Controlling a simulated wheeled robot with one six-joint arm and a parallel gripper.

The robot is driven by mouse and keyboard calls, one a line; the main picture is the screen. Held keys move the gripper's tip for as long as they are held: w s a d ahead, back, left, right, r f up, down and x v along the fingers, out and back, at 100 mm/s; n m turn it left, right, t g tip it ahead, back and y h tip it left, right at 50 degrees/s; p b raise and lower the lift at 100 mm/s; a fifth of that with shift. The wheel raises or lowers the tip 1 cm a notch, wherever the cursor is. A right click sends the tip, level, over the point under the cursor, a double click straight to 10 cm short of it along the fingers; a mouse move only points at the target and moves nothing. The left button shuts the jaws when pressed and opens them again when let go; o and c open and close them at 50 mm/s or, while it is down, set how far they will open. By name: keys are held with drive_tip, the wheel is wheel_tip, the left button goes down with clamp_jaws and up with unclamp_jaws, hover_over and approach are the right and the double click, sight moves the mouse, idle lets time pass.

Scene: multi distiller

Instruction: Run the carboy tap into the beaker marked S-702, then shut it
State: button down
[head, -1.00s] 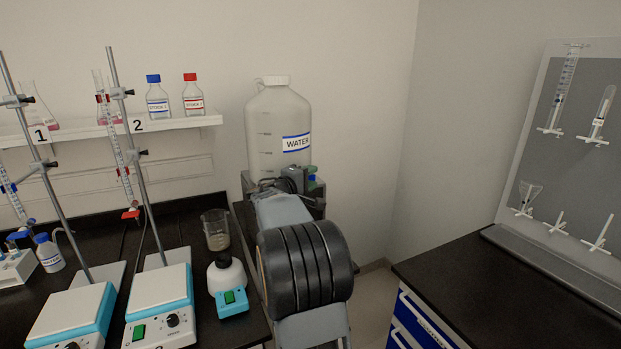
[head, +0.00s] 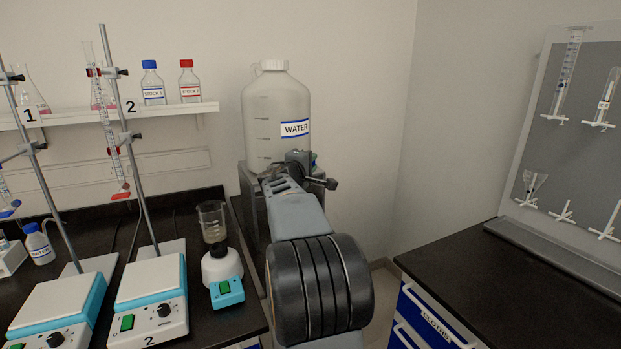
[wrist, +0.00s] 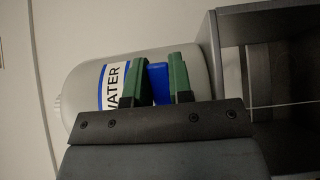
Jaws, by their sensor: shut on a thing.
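The carboy (head: 272,105), a large translucent bottle with a white cap and a WATER label, stands at the back on a dark stand. It also shows in the wrist view (wrist: 85,85), lying sideways in the picture. My gripper's green fingers (wrist: 158,80) are in front of it, shut on the blue tap handle (wrist: 158,86). In the head view my arm and wrist hide most of the tap, with only a bit of blue (head: 314,160) showing. The space under the tap is hidden.
A white and teal mixer (head: 222,275) stands in front of the beaker. Hotplates (head: 150,295) with burette stands are at the left, under a shelf (head: 120,112) of bottles. A black counter (head: 500,275) is at right. Dark stand panels (wrist: 232,70) lie close beside my gripper.

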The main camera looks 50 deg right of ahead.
drive_tip(key=shift+w+d+f+n+t+y+b, duration=0.15)
drive_tip(key=shift+w+n+t+y+b, duration=0.1)
drive_tip(key=shift+n+t+y+b, duration=0.6)
drive_tip(key=shift+w+d+r+n+t+y+b, duration=0.15)
drive_tip(key=shift+n+t+y+b, duration=0.35)
drive_tip(key=shift+n+t+b, duration=0.6)
drive_tip(key=shift+w+d+f+n+t+y+b, duration=0.25)
drive_tip(key=shift+n+t+y+b, duration=0.35)
drive_tip(key=shift+t, duration=0.75)
drive_tip(key=shift+w+r+n+t+y, duration=0.15)
drive_tip(key=shift+n+t+y, duration=0.2)
drive_tip(key=shift+t+y, duration=0.2)
drive_tip(key=c, duration=1)
unclamp_jaws()
drive_tip(key=shift+a+r, duration=0.1)
